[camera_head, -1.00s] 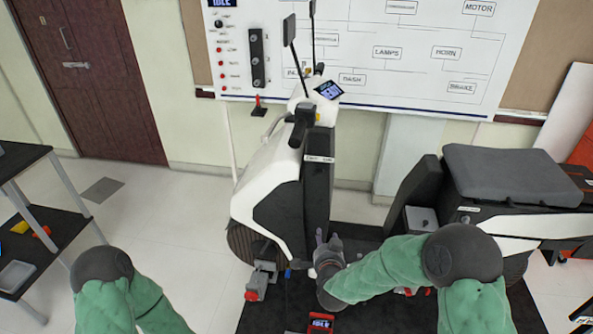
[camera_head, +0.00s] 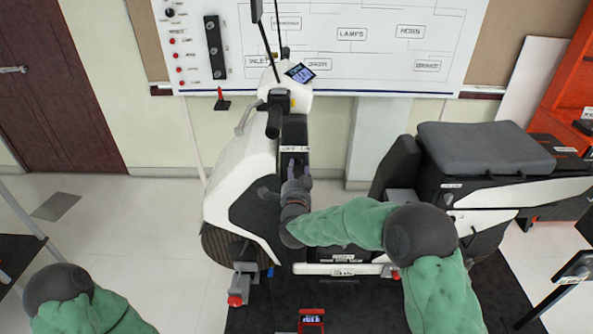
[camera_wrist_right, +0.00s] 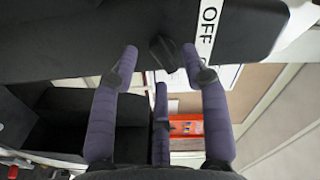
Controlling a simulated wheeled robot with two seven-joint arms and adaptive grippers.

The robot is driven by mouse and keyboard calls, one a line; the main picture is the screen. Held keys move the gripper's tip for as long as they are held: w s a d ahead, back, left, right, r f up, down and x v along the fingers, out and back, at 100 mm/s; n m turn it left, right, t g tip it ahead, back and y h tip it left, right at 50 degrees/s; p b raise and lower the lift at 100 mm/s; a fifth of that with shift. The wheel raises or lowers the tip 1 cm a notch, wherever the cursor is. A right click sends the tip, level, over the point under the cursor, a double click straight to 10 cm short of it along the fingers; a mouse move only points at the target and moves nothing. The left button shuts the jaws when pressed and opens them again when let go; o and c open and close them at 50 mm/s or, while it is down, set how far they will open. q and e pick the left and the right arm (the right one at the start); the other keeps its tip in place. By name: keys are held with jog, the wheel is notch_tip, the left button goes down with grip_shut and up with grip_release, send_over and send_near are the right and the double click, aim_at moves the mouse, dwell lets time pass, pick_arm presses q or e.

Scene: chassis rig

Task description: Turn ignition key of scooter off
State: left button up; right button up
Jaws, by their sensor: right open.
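The scooter (camera_head: 245,170) stands upright, white with a dark front column. In the right wrist view, a small dark key-like knob (camera_wrist_right: 163,48), apparently the ignition key, sits on the black panel (camera_wrist_right: 90,30). A white label reading OFF (camera_wrist_right: 208,27) is beside it. My right gripper (camera_wrist_right: 161,58) is open, its fingertips on either side of the knob; I cannot tell if they touch it. In the head view my right gripper (camera_head: 296,168) is at the column, below a white label strip (camera_head: 296,148), and the key cannot be made out. My left gripper is out of view.
The scooter's seat (camera_head: 485,148) and black body are at the right. A red device (camera_head: 311,321) lies on the dark mat (camera_head: 375,308). A wiring board (camera_head: 340,50) hangs behind. Open floor (camera_head: 130,230) is at the left.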

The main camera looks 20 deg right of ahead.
jog(key=shift+x, duration=1.2)
grip_shut()
jog(key=shift+f+n, duration=0.1)
jog(key=shift+n, duration=0.3)
jog(key=n+p, duration=0.4)
jog(key=n, duration=0.7)
jog(key=shift+s+d, duration=0.1)
jog(key=shift+d, duration=0.05)
